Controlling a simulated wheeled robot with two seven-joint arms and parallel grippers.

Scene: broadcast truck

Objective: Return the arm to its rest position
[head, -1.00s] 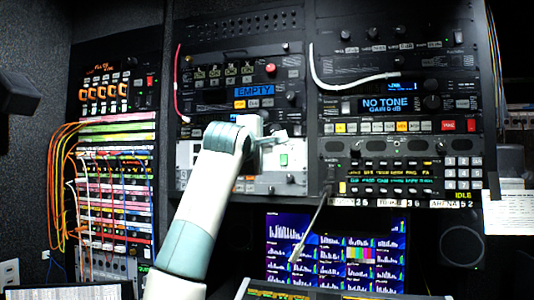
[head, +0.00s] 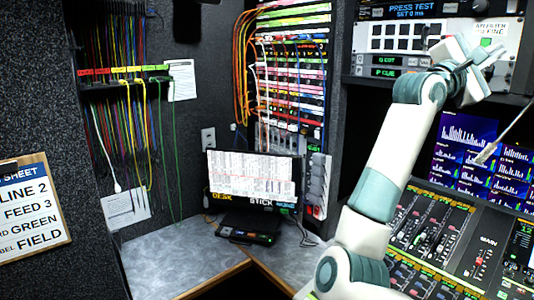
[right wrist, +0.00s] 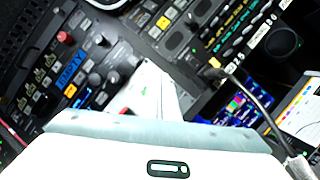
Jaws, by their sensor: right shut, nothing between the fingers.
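My right arm (head: 395,145), white with teal joints, rises from the bottom of the head view and bends at the wrist near the equipment rack. My right gripper (head: 484,66) is shut and empty at the arm's upper end, in front of the rack's lower panels. Whether it touches the rack is hard to tell. In the right wrist view, a white and teal part of my own arm fills the bottom. My left gripper is not in view.
A mixing console (head: 440,235) lies below and right of the arm, with a graph monitor (head: 478,150) above it. A patch bay with coloured cables (head: 292,75) stands left of the arm. A small screen (head: 252,176) stands on the grey desk (head: 170,250), whose left part is clear.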

